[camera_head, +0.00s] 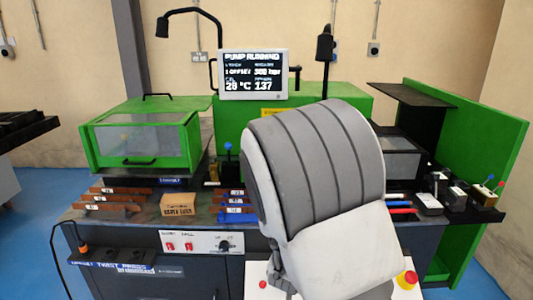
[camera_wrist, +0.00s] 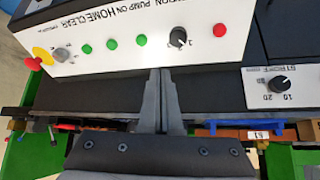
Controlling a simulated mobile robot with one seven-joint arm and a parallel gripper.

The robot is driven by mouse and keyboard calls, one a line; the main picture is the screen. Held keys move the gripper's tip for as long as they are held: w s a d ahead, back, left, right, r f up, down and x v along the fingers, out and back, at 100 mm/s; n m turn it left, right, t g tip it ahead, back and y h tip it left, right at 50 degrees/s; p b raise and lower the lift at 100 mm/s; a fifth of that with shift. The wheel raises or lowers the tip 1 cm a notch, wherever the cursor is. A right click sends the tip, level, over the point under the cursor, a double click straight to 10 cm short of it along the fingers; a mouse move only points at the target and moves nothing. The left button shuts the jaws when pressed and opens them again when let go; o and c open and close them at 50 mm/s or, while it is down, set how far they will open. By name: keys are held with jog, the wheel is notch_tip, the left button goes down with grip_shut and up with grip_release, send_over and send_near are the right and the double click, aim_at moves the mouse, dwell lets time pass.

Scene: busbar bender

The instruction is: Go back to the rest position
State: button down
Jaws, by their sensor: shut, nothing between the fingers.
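My gripper (camera_wrist: 161,76) is in the wrist view, its two dark fingers together with nothing between them. The fingertips point at the lower edge of a white control panel (camera_wrist: 125,55), which appears upside down; contact cannot be told. The panel has green buttons (camera_wrist: 112,45), a black knob (camera_wrist: 178,38), a red button (camera_wrist: 220,30) and a yellow-and-red control (camera_wrist: 40,58). In the head view my own arm fills the middle and hides part of the bench; my gripper is not visible there.
The green bender (camera_head: 222,130) carries a screen (camera_head: 253,75) reading "PUMP RUNNING". A green guard box (camera_head: 140,138), brown bars (camera_head: 110,200), a cardboard-coloured block (camera_head: 178,204) and a switch panel (camera_head: 202,242) are at left. A red emergency button (camera_head: 407,279) is at lower right. Blue floor (camera_head: 30,240) is open at left.

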jog(key=s+a+r+y, duration=0.2)
jog(key=s+r+y, duration=0.2)
jog(key=r, duration=0.5)
jog(key=s+d+r+n+g+h, duration=0.15)
jog(key=s+d+r, duration=0.25)
jog(key=s+r, duration=0.5)
jog(key=s+d+r+n+g, duration=0.15)
jog(key=s+d+r, duration=0.35)
jog(key=s, duration=0.6)
notch_tip(320, 180, up, 16)
jog(key=a+t+p, duration=0.1)
jog(key=p, duration=1.4)
jog(key=shift+w+n+p, duration=0.2)
jog(key=shift+n+p, duration=0.1)
jog(key=shift+p, duration=0.05)
